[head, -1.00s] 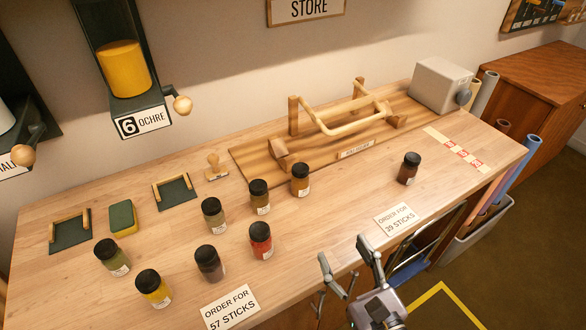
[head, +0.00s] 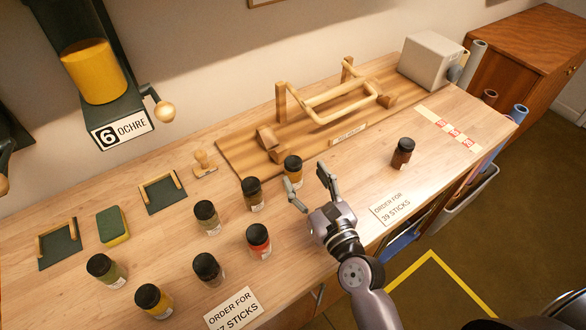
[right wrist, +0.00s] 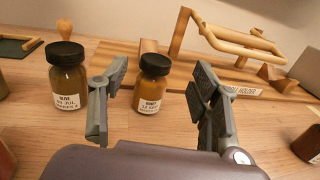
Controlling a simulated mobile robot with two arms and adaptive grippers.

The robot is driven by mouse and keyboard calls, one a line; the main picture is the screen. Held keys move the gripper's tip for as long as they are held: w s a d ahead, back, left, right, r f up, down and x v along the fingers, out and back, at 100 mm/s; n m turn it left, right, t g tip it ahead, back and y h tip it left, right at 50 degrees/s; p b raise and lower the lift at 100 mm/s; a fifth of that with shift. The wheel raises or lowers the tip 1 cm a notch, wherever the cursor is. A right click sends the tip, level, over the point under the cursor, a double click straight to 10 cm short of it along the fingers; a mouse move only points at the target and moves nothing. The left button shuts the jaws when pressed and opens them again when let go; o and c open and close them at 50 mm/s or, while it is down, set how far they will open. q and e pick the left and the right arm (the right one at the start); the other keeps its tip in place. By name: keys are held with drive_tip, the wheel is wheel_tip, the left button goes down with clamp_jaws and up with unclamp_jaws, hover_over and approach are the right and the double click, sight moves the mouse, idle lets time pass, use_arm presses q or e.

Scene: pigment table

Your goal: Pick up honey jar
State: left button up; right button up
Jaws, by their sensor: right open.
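The honey jar (head: 293,177) stands upright on the table in front of the wooden holder, with a black lid and amber-brown contents. In the right wrist view the honey jar (right wrist: 152,95) shows beyond and between the two fingers, its label facing me. My right gripper (head: 305,182) is open and empty, on the near side of the jar with its fingertips pointing towards it. I see no contact between them. The jar labelled olive (right wrist: 68,85) stands just left of the left finger in the wrist view. My left gripper is not in view.
Several other black-lidded jars stand to the left, including a red one (head: 258,243) and a yellow one (head: 154,302). A brown jar (head: 402,154) stands alone at the right. The wooden holder (head: 330,120) lies behind the honey jar. An order card (head: 393,207) lies near the front edge.

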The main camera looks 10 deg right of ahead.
sight(297, 168)
drive_tip(key=shift+w+a, duration=0.1)
drive_tip(key=shift+w, duration=0.55)
drive_tip(key=shift+w+a, duration=0.1)
drive_tip(key=shift+w, duration=0.15)
drive_tip(key=x, duration=0.1)
drive_tip(key=p+x, duration=0.1)
drive_tip(key=x, duration=0.2)
drive_tip(key=shift+w+a+f, duration=0.2)
drive_tip(key=shift+w+f, duration=0.15)
drive_tip(key=shift+f, duration=0.05)
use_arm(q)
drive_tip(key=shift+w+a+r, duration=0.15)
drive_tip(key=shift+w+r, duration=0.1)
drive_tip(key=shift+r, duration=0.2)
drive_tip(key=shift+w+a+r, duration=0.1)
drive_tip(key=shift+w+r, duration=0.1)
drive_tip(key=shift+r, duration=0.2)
use_arm(e)
drive_tip(key=shift+c, duration=0.8)
drive_tip(key=c, duration=1.1)
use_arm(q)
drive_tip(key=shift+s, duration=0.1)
use_arm(e)
drive_tip(key=shift+c, duration=0.4)
use_arm(q)
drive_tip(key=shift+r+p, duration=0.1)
drive_tip(key=shift+p, duration=0.25)
use_arm(e)
drive_tip(key=shift+r, duration=0.15)
clamp_jaws()
